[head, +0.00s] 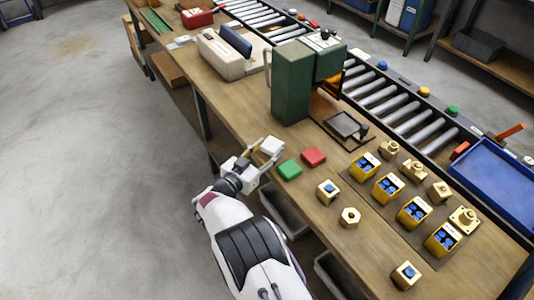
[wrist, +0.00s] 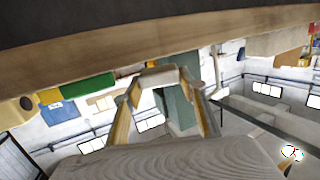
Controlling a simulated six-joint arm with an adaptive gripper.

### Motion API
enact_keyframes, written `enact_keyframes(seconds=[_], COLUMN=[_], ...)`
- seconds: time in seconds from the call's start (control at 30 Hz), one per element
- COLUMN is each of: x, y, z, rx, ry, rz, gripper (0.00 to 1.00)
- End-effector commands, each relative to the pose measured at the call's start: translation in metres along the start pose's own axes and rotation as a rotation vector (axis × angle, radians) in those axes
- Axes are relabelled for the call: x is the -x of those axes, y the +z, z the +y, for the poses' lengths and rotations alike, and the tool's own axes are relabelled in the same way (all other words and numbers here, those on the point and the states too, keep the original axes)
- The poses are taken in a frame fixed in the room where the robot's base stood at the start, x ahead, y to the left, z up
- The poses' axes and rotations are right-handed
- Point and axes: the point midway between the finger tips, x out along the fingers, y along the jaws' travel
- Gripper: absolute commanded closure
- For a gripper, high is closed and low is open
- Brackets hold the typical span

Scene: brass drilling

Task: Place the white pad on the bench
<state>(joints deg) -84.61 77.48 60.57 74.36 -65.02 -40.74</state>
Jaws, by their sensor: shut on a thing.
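The white pad (head: 271,146) is held in my gripper (head: 262,156) at the near edge of the bench (head: 236,112) in the head view. My gripper is shut on it. In the wrist view the white pad (wrist: 158,74) sits between the two fingertips, beside the bench edge (wrist: 170,38). I cannot tell whether the pad touches the bench top. A green pad (head: 289,170) and a red pad (head: 313,157) lie on the bench just right of my gripper.
A green drilling machine (head: 291,85) stands behind the pads. Brass parts and yellow holders (head: 388,188) fill the right of the bench. A roller conveyor (head: 385,98) runs along the back. Bare wood lies left of my gripper, up to a beige box (head: 222,56).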

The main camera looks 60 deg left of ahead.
Motion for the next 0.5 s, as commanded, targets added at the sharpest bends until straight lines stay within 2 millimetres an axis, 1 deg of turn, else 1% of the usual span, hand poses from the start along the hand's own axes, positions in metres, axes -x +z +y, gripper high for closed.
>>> enact_keyframes(seconds=[0.03,0.2,0.5], x=[-0.001,-0.002,-0.003], y=[0.005,0.015,0.016], z=[0.0,0.0,0.0], rx=[0.001,0.001,0.0], ry=[0.0,0.0,0.0], rz=[0.0,0.0,0.0], gripper=[0.81,0.81,0.81])
